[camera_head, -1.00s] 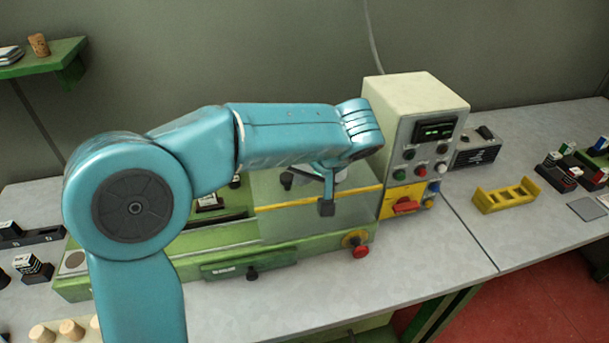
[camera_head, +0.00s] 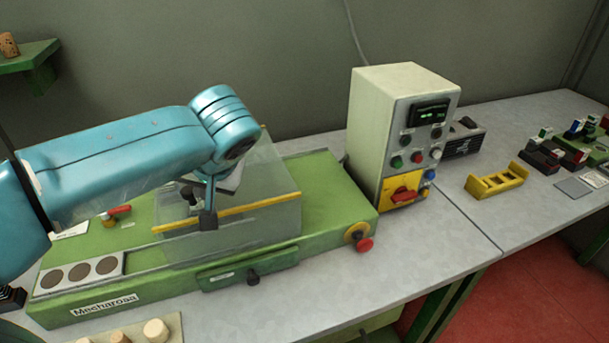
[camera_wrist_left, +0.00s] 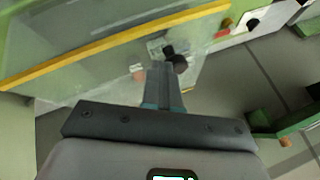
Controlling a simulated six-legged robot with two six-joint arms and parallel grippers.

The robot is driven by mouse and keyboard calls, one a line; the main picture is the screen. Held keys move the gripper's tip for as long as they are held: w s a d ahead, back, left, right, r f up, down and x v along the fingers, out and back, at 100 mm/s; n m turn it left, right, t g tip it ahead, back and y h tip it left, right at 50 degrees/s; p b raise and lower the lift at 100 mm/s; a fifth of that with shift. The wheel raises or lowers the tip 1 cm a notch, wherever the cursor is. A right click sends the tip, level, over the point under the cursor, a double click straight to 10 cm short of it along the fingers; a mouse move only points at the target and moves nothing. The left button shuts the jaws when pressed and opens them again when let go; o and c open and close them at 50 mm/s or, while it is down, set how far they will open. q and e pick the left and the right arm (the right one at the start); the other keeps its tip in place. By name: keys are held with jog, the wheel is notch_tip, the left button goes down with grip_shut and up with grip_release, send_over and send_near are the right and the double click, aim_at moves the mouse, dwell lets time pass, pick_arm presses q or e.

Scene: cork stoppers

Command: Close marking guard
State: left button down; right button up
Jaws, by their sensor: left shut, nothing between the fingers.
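The marking guard (camera_head: 270,217) is a clear box-like cover with a yellow strip along its front edge. It stands over the left-middle part of the green marking machine (camera_head: 325,195), with bare green bed to its right. A dark knob (camera_head: 189,193) shows at the guard, just left of my left gripper (camera_head: 208,220). My left gripper is shut and empty, pointing down at the guard's yellow edge. In the left wrist view the shut fingers (camera_wrist_left: 163,85) are close beside the dark knob (camera_wrist_left: 179,64); I cannot tell whether they touch it.
A cream control box (camera_head: 375,130) with a red switch stands at the machine's right end. A yellow rack (camera_head: 497,181) lies on the right bench. A red-handled valve (camera_head: 118,210) and a plate with dark discs (camera_head: 80,274) are left of the guard. Corks stand at the front left.

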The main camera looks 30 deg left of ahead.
aim_at(172, 218)
pick_arm(q)
jog(key=s+a, duration=0.1)
jog(key=s, duration=0.1)
jog(key=s+a+b, duration=0.1)
jog(key=s+a, duration=0.1)
jog(key=shift+a+f, duration=0.1)
jog(key=shift+a, duration=0.1)
jog(key=shift+s+a, duration=0.5)
jog(key=shift+s, duration=0.1)
jog(key=shift+w, duration=0.1)
